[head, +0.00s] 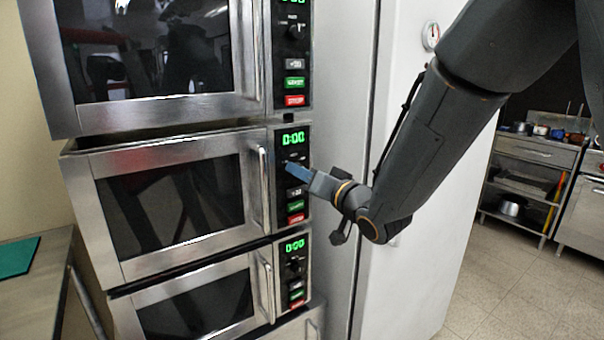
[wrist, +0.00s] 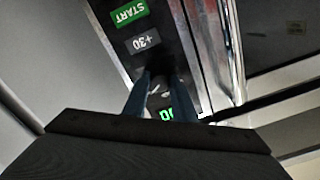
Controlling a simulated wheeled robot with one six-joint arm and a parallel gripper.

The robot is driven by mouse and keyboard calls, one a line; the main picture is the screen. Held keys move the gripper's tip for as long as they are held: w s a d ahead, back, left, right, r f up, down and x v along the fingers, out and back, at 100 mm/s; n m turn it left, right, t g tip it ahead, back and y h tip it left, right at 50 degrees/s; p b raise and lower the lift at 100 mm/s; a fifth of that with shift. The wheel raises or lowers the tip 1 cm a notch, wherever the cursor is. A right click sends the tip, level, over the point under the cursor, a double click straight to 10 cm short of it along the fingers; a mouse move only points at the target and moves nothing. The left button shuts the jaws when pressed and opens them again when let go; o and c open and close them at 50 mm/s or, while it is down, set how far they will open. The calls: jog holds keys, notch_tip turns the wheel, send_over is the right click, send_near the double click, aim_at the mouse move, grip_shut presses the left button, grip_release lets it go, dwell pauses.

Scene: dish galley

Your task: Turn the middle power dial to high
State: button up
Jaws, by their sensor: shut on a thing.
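Three microwaves are stacked, and the middle microwave (head: 165,205) has a black control panel with a green 0:00 display (head: 293,138). Its power dial sits below that display and is mostly hidden by my gripper in the head view. My gripper (head: 290,168) reaches in from the right, with its blue fingers at the dial. In the wrist view, my gripper's fingers (wrist: 162,90) are on either side of the dial (wrist: 161,93), shut on it. The dial's pointer setting cannot be made out. The green START button (wrist: 129,13) and grey +30 button (wrist: 143,40) lie beyond the fingers.
The upper microwave (head: 85,115) and lower microwave (head: 190,312) have similar panels and dials. The middle door's vertical handle (head: 264,190) is close to the left of my gripper. A white fridge-like cabinet (head: 425,220) stands to the right, behind my arm. A counter with a green board (head: 17,257) is at the left.

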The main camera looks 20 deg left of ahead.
jog(key=o, duration=1)
jog(key=shift+b+v, duration=0.95)
jog(key=shift+v, duration=3)
